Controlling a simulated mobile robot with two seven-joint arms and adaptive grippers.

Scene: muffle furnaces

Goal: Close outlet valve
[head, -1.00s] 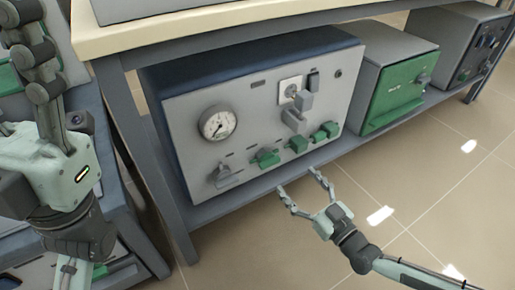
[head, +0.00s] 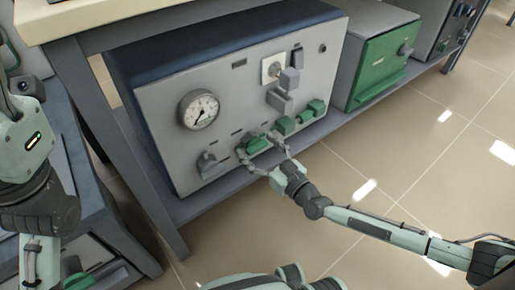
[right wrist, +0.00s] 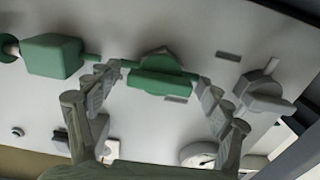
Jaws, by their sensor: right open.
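The grey control panel (head: 225,105) of the blue-topped unit carries a row of knobs along its lower edge. A green valve knob (head: 256,145) is second from the left in this row, beside a grey knob (head: 207,161). My right gripper (head: 259,147) is open at the green knob, with one finger on each side. In the right wrist view the same knob (right wrist: 160,80) lies between the spread fingers. Whether they touch it is unclear. I cannot read the label naming the outlet valve. My left arm is at the left edge; its gripper is out of view.
A pressure gauge (head: 199,109) and a grey lever (head: 284,86) are above the knobs. The floor at right is clear.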

